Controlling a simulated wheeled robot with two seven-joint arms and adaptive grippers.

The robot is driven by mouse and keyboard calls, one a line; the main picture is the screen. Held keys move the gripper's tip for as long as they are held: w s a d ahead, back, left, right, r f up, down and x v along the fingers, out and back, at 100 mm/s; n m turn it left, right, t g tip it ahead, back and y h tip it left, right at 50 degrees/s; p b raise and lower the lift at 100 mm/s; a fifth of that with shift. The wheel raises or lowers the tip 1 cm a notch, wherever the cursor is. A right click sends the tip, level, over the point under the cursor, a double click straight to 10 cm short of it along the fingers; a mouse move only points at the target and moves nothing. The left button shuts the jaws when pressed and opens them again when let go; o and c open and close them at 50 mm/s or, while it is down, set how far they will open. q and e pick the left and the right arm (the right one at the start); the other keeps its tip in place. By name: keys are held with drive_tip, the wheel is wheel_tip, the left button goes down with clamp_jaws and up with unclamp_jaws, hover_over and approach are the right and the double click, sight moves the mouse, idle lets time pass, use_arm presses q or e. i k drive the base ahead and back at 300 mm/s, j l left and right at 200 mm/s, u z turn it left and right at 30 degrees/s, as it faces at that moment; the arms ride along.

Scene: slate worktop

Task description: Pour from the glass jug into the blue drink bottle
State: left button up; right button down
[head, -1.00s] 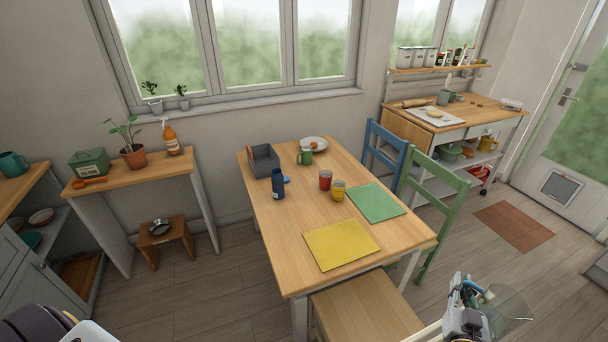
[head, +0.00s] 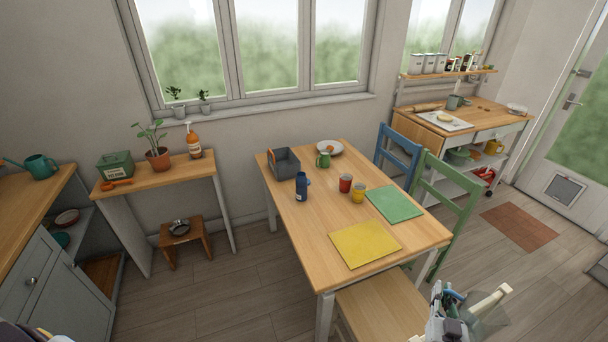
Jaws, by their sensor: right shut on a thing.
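The blue drink bottle (head: 301,188) stands upright on the dining table, near its left edge and in front of a grey bin. My right gripper (head: 458,312) is at the bottom right, low in the picture and far from the bottle. It is shut on the clear glass jug (head: 488,318), which shows faintly to its right. The jug's handle is partly hidden by the fingers, and I cannot tell how full it is. My left gripper is not in view.
The dining table (head: 325,215) holds a grey bin (head: 286,166), a green mug (head: 323,160), a red cup (head: 345,183), a yellow cup (head: 358,193), a green mat (head: 394,203) and a yellow mat (head: 365,244). A wooden bench (head: 380,305) and chairs flank it.

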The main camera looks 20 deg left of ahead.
sight(301, 180)
drive_tip(key=i+j+u, duration=0.2)
drive_tip(key=j, duration=0.3)
drive_tip(key=i+j+u, duration=0.15)
drive_tip(key=i+j, duration=0.2)
drive_tip(key=i+j+u, duration=0.3)
drive_tip(key=i, duration=0.35)
drive_tip(key=i+j, duration=0.2)
drive_tip(key=i, duration=0.35)
